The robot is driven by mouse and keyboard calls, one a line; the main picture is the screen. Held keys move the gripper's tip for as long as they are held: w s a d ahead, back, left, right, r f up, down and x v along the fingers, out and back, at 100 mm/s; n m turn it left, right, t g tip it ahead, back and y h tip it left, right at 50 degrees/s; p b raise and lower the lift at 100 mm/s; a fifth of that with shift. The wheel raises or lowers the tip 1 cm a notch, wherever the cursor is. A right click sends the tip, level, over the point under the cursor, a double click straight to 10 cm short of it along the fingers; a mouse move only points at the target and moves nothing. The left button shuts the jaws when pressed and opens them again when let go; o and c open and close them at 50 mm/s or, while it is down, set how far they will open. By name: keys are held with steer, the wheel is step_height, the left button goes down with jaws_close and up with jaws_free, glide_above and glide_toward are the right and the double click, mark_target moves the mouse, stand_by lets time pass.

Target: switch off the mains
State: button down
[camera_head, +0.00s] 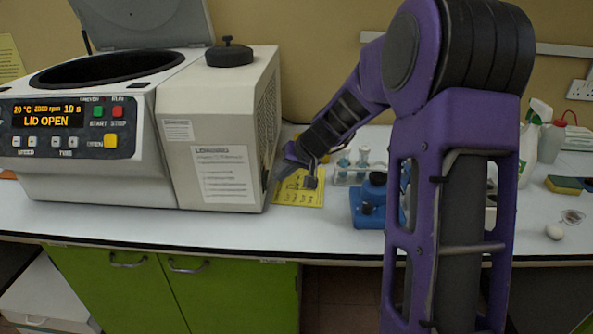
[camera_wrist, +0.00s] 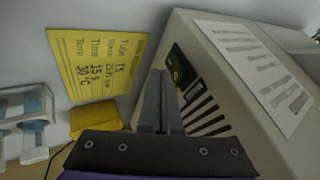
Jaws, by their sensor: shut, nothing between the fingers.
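The centrifuge (camera_head: 110,180) stands at the left of the bench, lid raised, its lit display reading "LID OPEN". In the wrist view a small dark switch with green on it (camera_wrist: 181,67) sits on the machine's side wall, near the vent slots; I take it for the mains switch. Its position cannot be read. My gripper (camera_head: 270,192) is at the machine's right side, low over the bench. In the wrist view my gripper (camera_wrist: 160,74) is shut and empty, its fingertips just left of the switch. I cannot tell whether they touch it.
A yellow note (camera_head: 302,196) lies on the bench beside the machine. A tube rack (camera_head: 350,172) and a blue device (camera_head: 368,206) stand right of it.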

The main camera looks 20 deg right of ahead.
steer(key=shift+w+a, duration=0.2)
steer(key=shift+a, duration=0.35)
steer(key=shift+w+a+r, duration=0.1)
steer(key=shift+a+r, duration=0.05)
steer(key=shift+a, duration=0.2)
steer(key=shift+r, duration=0.85)
steer(key=shift+d, duration=0.1)
